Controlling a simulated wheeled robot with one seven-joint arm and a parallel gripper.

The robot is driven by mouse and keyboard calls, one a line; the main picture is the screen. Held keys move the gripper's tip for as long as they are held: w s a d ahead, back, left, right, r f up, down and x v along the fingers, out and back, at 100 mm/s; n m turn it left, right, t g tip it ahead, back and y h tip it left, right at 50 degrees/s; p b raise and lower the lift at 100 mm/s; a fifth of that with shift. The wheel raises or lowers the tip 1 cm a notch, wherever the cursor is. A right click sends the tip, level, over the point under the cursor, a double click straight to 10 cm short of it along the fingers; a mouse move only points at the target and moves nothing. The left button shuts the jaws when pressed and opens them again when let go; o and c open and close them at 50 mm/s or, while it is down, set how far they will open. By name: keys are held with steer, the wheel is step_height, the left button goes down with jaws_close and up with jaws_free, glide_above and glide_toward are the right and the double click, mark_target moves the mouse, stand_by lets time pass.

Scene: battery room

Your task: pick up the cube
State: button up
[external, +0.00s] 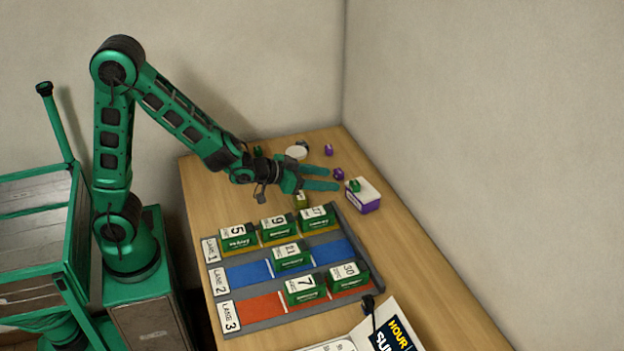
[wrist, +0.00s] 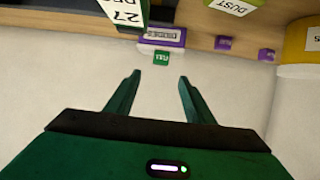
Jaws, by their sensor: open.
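Several small cubes are in view, and I cannot tell which one is meant. A small green cube (external: 354,185) is at the left edge of a white-topped purple box (external: 369,206); the green cube also shows against the box in the wrist view (wrist: 161,58). Two small purple cubes, one nearer (external: 338,174) and one farther (external: 328,149), stand on the table beyond my fingers. My gripper (external: 328,179) is open and empty, its fingers pointing right towards the box. In the wrist view my gripper (wrist: 160,90) has a clear gap between its fingers.
The wooden table (external: 420,255) meets walls at its back and right. A grey lane tray (external: 262,318) with several green numbered blocks lies nearer. A yellow-green block (external: 301,199) sits below my gripper. A round white-topped item (external: 297,152) and another green object (external: 257,151) are behind.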

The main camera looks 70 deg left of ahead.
mark_target(352, 183)
steer(key=x, duration=0.5)
steer(key=shift+w+f, duration=0.1)
steer(key=shift+w, duration=0.05)
steer(key=x, duration=0.3)
steer(key=shift+w+f, duration=0.25)
steer(key=shift+f, duration=0.2)
steer(key=shift+w+f, duration=0.25)
steer(key=shift+w, duration=0.35)
steer(key=shift+c, duration=0.2)
steer(key=c, duration=1.2)
steer(key=shift+o, duration=0.2)
steer(key=shift+r, duration=0.1)
